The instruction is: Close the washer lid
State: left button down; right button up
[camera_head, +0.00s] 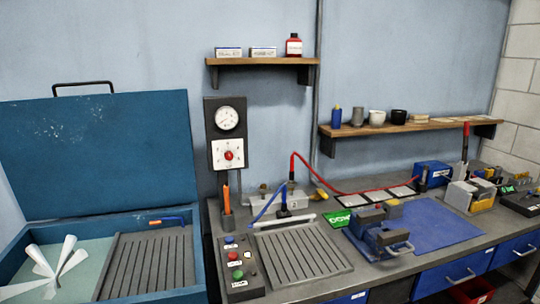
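The washer (190,263) is a blue open-topped tub at the left. Its blue lid (95,150) stands raised, leaning up at the back of the tub. A dark bar handle (83,84) sits on the lid's top edge. Inside the tub are a slatted grey rack (150,262), a pale floor, and a white fan-like shape (45,265) that I cannot identify. A small tool with blue and orange parts (167,220) lies at the tub's back right. Neither of my grippers shows in the head view.
A grey workbench (380,272) runs right of the washer, with a button panel (238,268), slatted tray (300,255), blue mat (440,225) and vise (380,235). A gauge panel (228,135) and two shelves (262,61) (408,127) are on the wall. Space above the tub looks clear.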

aim_at(81, 154)
jog(key=u, duration=1.5)
